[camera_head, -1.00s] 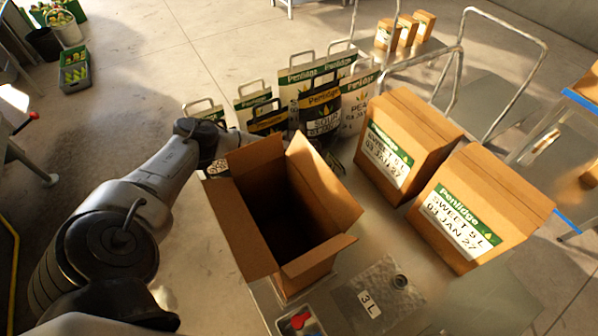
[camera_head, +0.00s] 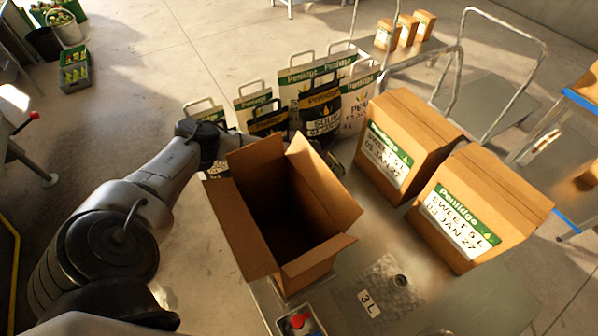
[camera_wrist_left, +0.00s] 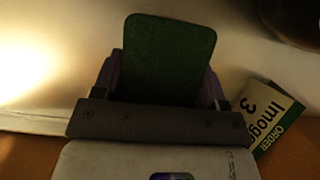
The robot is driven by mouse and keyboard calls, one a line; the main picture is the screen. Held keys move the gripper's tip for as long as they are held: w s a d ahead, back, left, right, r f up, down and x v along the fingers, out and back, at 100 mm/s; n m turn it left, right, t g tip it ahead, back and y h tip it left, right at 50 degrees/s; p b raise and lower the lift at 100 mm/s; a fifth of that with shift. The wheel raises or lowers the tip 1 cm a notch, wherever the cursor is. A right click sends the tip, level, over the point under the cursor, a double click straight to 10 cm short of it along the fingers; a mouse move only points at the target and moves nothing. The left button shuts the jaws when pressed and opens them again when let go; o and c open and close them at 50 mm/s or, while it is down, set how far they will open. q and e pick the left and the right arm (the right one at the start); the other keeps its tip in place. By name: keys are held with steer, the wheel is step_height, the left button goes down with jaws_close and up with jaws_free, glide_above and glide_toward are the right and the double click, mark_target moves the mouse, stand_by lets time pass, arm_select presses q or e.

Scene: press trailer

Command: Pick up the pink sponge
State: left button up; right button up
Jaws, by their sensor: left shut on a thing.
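In the left wrist view, a flat dark green pad with rounded corners (camera_wrist_left: 168,55) stands out between the jaws of my left gripper (camera_wrist_left: 165,85). The gripper is shut on it. Dull purple shows on both sides of the pad; in the dim light I cannot tell whether this is the pink sponge body or the fingers. In the head view my left arm reaches behind the open carton (camera_head: 285,215), and the carton hides the gripper and pad. My right gripper is in neither view.
Two closed cartons (camera_head: 405,145) (camera_head: 480,210) stand right of the open one. Several paper bags (camera_head: 320,112) stand behind it. A 3 L label (camera_head: 369,303) lies on the table front. A green order card (camera_wrist_left: 270,118) is close to the left gripper.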

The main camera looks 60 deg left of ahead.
arm_select(q)
steer(key=c, duration=0.3)
step_height(320, 180, up, 10)
steer(key=shift+r, duration=0.25)
stand_by(0.4)
